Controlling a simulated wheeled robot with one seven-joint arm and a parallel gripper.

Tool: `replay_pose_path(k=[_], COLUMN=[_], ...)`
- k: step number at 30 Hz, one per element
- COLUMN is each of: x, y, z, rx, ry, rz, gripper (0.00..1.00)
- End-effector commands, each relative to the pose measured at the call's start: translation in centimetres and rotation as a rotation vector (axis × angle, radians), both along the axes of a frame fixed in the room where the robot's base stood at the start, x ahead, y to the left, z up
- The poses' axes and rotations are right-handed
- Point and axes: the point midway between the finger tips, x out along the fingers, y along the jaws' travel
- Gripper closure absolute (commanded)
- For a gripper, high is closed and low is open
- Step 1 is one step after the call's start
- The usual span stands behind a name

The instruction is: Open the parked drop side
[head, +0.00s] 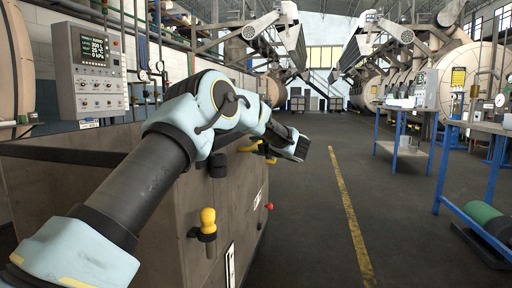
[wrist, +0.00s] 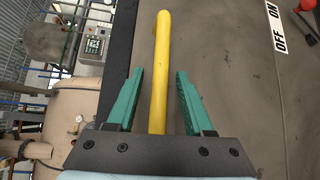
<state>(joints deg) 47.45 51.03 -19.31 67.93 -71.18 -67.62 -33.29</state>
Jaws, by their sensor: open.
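A grey-brown box-like truck (head: 165,230) stands in front of me in the head view, with a flat side wall (wrist: 235,90) filling the right of the wrist view. My gripper (wrist: 160,75) is open, its green fingers on either side of a yellow bar handle (wrist: 160,50). A gap shows between the bar and each finger. In the head view my arm reaches over the truck and partly hides its far end. A yellow-knobbed latch (head: 208,222) sits on the near part of the side. Whether the bar touches the palm cannot be told.
A red knob (head: 269,206) sticks out from the side. An OFF/ON label (wrist: 275,27) is at the wrist view's upper right. A control panel (head: 90,70) stands behind the truck. The aisle with a yellow line (head: 346,205) is clear; blue-legged tables (head: 400,150) stand right.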

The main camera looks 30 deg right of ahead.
Motion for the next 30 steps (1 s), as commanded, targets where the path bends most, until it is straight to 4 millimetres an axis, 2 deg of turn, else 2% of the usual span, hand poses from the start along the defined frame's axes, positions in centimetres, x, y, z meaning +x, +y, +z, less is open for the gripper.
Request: replay_pose_path(k=[2, 16, 30], x=[0.00, -0.03, -0.04], y=[0.01, 0.01, 0.00], z=[0.00, -0.01, -0.03], rx=[0.000, 0.000, 0.000], ry=[0.000, 0.000, 0.000], rz=[0.000, 0.001, 0.001], gripper=[0.48, 1.00, 1.00])
